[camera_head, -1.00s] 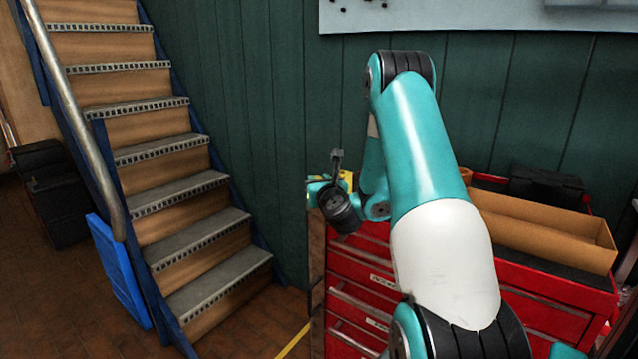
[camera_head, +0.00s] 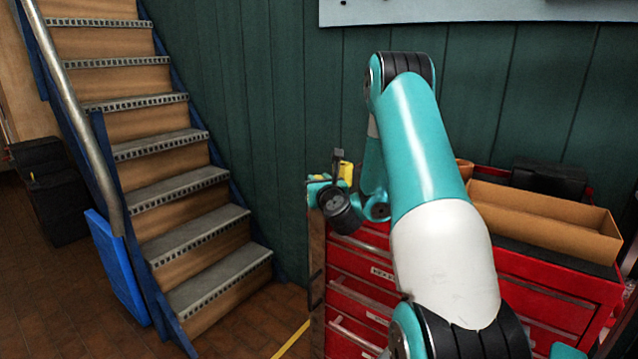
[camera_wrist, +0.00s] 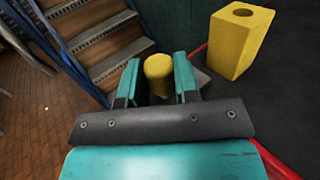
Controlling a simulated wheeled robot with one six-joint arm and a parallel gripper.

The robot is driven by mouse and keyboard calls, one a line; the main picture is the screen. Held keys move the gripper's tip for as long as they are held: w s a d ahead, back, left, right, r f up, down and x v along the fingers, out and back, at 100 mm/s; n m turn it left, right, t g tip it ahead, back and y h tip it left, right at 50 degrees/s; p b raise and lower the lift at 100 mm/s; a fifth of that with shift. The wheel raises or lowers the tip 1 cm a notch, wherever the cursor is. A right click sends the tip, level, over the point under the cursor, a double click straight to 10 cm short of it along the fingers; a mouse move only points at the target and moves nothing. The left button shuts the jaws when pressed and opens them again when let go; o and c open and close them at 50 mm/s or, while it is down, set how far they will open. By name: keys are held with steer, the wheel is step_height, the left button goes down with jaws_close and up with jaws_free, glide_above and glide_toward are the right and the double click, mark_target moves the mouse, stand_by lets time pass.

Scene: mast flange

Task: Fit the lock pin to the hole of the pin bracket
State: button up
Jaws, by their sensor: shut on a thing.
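The lock pin (camera_wrist: 158,70) is yellow with a rounded top in the wrist view. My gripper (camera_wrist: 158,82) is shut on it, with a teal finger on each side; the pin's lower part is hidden. The pin bracket (camera_wrist: 240,42) is a yellow block with a round hole in its top. It stands upright on the dark top surface, right of the pin and apart from it. In the head view my gripper (camera_head: 320,188) is small and partly hidden by my wrist. A yellow block, which looks like the bracket (camera_head: 346,172), shows just behind it.
The red drawer cabinet (camera_head: 360,275) stands below my gripper. An open cardboard box (camera_head: 545,225) and a black case (camera_head: 548,180) are on its right part. A green wall (camera_head: 270,110) is behind. Stairs (camera_head: 205,235) with a rail are at left.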

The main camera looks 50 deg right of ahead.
steer(key=shift+f+b, duration=0.6)
steer(key=shift+f, duration=0.1)
steer(key=o, duration=1)
steer(key=shift+s, duration=0.1)
